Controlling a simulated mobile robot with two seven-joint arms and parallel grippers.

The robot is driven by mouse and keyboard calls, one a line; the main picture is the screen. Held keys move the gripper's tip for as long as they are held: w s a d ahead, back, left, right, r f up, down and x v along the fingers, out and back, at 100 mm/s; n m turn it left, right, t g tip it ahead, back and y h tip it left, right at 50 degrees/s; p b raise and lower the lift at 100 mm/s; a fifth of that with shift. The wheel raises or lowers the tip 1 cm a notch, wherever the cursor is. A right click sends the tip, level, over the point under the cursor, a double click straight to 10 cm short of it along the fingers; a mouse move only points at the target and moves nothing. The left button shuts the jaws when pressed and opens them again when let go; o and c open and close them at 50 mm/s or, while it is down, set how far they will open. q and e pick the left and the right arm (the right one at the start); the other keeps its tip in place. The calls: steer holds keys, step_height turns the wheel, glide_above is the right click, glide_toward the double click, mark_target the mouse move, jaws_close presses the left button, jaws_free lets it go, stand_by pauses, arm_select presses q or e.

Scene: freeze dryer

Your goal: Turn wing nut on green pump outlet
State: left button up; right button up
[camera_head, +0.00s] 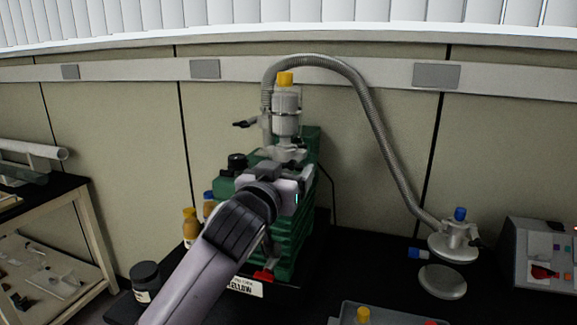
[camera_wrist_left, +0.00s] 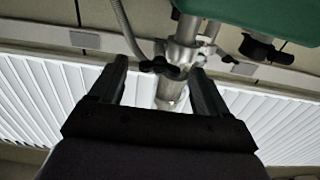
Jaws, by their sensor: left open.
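The green pump (camera_head: 296,225) stands on the dark bench in the head view, with its metal outlet (camera_head: 287,115) rising from the top under a yellow cap. A small black lever-like part (camera_head: 245,124) sticks out to the left of the outlet; it looks like the wing nut. My left gripper (camera_head: 270,172) is in front of the pump's upper part, its fingertips not clear there. In the left wrist view, my left gripper (camera_wrist_left: 160,66) is open, and the black wing nut (camera_wrist_left: 158,67) shows between its fingers, beyond them; I see no contact. My right gripper is not in view.
A grey corrugated hose (camera_head: 372,110) arches from the outlet to a metal fitting (camera_head: 455,235) at the right. Brown bottles (camera_head: 190,225) and a dark jar (camera_head: 146,280) stand left of the pump. A grey instrument (camera_head: 540,255) is at the right edge, a tray (camera_head: 390,315) in front.

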arm_select(q)
steer(key=shift+x, duration=0.85)
steer(key=c, duration=1.1)
steer(key=shift+o, duration=0.2)
steer(key=shift+m, duration=0.4)
